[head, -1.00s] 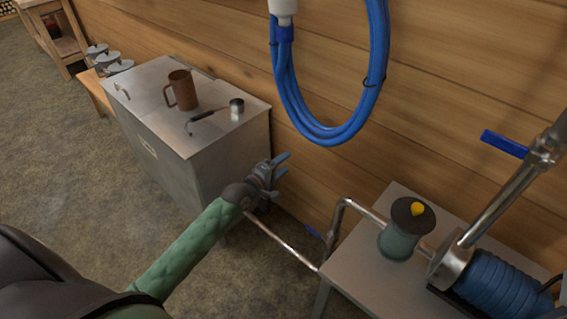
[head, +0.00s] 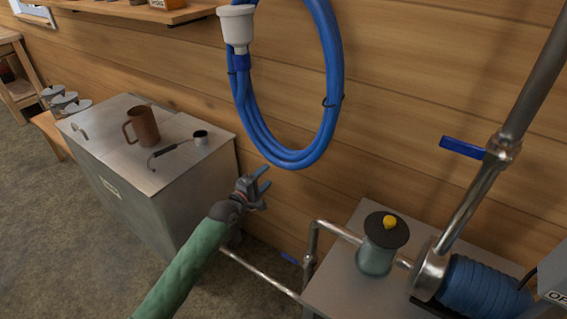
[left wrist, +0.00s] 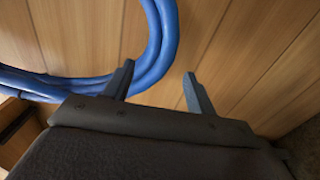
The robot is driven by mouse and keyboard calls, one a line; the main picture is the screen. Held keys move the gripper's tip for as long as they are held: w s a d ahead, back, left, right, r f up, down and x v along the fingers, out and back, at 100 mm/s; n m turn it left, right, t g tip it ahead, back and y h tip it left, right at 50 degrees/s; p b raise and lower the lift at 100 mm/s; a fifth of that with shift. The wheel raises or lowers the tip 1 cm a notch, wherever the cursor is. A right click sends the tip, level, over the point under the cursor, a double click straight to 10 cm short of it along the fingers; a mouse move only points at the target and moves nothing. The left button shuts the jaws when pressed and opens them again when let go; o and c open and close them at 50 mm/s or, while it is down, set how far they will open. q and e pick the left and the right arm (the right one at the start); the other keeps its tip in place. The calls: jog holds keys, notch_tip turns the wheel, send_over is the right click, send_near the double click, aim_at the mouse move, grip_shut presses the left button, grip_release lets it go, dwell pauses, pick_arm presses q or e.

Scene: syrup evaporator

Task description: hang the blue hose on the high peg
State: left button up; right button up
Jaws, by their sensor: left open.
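The blue hose (head: 293,157) hangs in a long coiled loop against the plank wall in the head view, with a white cup-shaped fitting (head: 237,26) at its upper left. What holds its top is out of frame. My left gripper (head: 264,182) is open and empty, just below and left of the loop's bottom. In the left wrist view the hose (left wrist: 158,55) curves behind the left fingertip of my gripper (left wrist: 160,78), not between the fingers. I cannot tell a peg in either view. My right gripper is not in view.
A metal cabinet (head: 135,190) with a brown mug (head: 143,127) and a dipper (head: 200,138) stands left. A bench (head: 345,290) with a pump, pipes (head: 470,205) and a blue-handled valve (head: 463,148) stands right. A shelf (head: 150,12) is at upper left.

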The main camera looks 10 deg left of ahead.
aim_at(278, 165)
pick_arm(q)
jog(key=b+x, duration=0.1)
jog(key=x, duration=0.3)
jog(key=shift+w+f, duration=0.1)
jog(key=x, duration=0.6)
jog(key=shift+x, duration=0.85)
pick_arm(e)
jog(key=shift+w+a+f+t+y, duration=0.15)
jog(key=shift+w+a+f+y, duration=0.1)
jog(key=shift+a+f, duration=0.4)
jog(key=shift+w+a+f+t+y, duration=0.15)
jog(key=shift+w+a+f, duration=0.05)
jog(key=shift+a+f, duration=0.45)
pick_arm(q)
grip_shut()
jog(key=shift+d, duration=0.1)
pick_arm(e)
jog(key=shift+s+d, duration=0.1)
pick_arm(q)
jog(key=shift+f+b, duration=0.15)
jog(key=shift+b, duration=0.15)
